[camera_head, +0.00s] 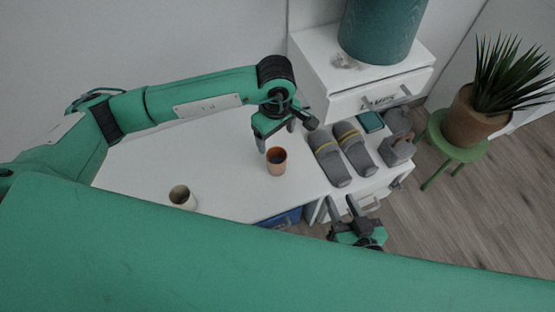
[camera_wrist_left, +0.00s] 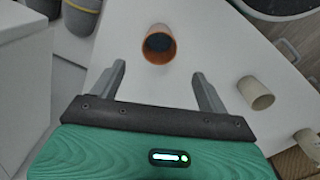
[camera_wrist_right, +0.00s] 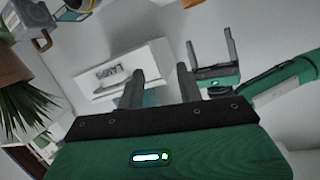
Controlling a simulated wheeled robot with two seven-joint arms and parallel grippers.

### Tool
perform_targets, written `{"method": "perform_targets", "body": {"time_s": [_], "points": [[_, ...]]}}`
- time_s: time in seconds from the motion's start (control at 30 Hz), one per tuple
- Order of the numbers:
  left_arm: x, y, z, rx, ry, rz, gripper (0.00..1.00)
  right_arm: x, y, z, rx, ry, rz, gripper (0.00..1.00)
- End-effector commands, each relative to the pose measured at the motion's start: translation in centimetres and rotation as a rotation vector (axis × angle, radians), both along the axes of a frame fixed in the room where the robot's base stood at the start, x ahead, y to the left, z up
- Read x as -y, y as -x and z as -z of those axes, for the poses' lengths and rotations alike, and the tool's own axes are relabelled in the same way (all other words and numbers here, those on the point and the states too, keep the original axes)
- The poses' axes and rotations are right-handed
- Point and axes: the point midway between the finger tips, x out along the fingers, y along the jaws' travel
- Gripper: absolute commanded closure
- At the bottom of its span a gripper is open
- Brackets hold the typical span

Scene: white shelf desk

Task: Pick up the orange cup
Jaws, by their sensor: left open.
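The orange cup (camera_head: 277,168) stands upright on the white desk, with a dark inside. In the left wrist view the orange cup (camera_wrist_left: 148,55) lies ahead of the fingertips, roughly centred between them. My left gripper (camera_head: 277,140) is open and empty, just behind and above the cup in the head view. Its spread fingers also show in the left wrist view (camera_wrist_left: 158,70). My right gripper (camera_head: 342,204) is open and empty, low beyond the desk's front edge. Its fingers also show in the right wrist view (camera_wrist_right: 160,72).
A cream cup (camera_head: 181,194) stands to the left; a second beige one (camera_wrist_left: 308,139) shows in the left wrist view. Grey slippers (camera_head: 335,160) lie right of the orange cup. A drawer unit (camera_head: 355,98) bears a teal cylinder (camera_head: 380,28). A plant (camera_head: 475,110) stands right.

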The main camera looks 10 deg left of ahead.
Motion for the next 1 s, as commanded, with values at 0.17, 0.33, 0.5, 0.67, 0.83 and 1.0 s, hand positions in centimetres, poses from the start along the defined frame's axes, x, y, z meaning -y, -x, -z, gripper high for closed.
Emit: {"method": "perform_targets", "body": {"time_s": [0.17, 0.33, 0.5, 0.67, 0.83, 1.0], "points": [[0.0, 0.1, 3.7, -0.006, -0.003, 0.0, 0.23, 0.0, -0.9, -1.2, 0.092, -0.032, 0.015, 0.64], [0.0, 0.1, 6.7, -0.004, -0.002, 0.0, 0.23, 0.5, -2.2, -3.5, 0.208, -0.059, 0.041, 0.64], [0.0, 0.1, 8.0, -0.003, 0.0, 0.0, 0.23, 0.8, -2.7, -4.6, 0.265, -0.074, 0.053, 0.64], [0.1, 0.1, 9.4, -0.004, 0.001, 0.0, 0.23, 1.1, -3.3, -5.9, 0.332, -0.09, 0.067, 0.64], [0.0, -0.1, 11.8, -0.004, 0.001, -0.001, 0.23, 1.8, -4.1, -8.4, 0.462, -0.121, 0.091, 0.64], [0.0, -0.1, 13.1, -0.003, 0.0, 0.0, 0.23, 2.2, -4.3, -9.9, 0.536, -0.14, 0.106, 0.64]]}}
